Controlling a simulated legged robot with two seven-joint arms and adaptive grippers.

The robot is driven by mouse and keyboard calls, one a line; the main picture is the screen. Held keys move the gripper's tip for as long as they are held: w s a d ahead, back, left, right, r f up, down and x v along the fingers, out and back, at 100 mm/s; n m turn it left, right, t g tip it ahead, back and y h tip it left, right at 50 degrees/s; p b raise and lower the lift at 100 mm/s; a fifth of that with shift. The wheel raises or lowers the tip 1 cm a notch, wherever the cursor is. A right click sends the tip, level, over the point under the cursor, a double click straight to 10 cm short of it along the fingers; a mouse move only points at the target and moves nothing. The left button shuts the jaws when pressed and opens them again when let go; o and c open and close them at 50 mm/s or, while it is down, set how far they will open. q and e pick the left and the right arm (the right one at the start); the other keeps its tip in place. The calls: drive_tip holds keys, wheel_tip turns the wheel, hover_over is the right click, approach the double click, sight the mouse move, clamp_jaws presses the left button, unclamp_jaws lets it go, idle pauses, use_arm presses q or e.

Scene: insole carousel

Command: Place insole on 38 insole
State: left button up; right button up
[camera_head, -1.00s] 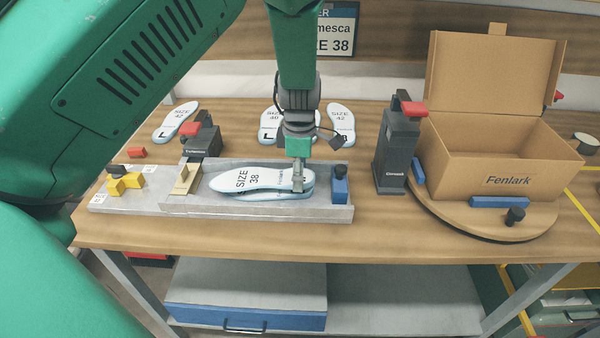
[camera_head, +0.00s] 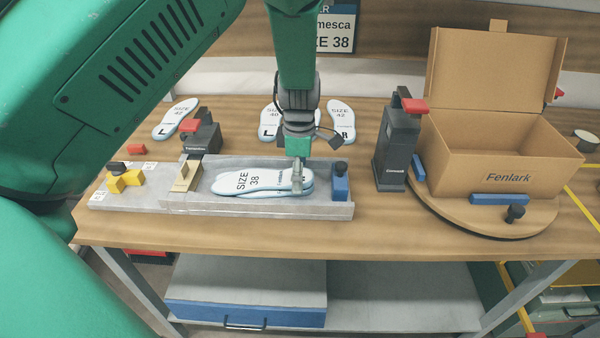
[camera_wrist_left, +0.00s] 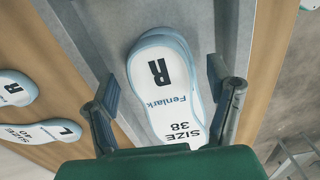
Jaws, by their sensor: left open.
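A white size 38 insole with a blue edge (camera_head: 245,182) lies on top of another insole (camera_head: 262,194) in the grey fixture (camera_head: 180,205). The two nearly line up; the lower one shows as a thin rim. In the left wrist view the top insole (camera_wrist_left: 165,85) reads "R", "Fenlark" and "SIZE 38". My left gripper (camera_head: 298,178) is open at the right end of the stack. My right gripper is not in view.
Other insoles (camera_head: 175,118) lie behind. A dark clamp post (camera_head: 397,150) and open Fenlark box (camera_head: 500,178) on a turntable stand right.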

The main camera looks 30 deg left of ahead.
use_arm(q)
wheel_tip(320, 180, up, 13)
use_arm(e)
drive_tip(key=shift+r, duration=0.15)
use_arm(q)
drive_tip(key=shift+f, duration=0.1)
idle(0.5)
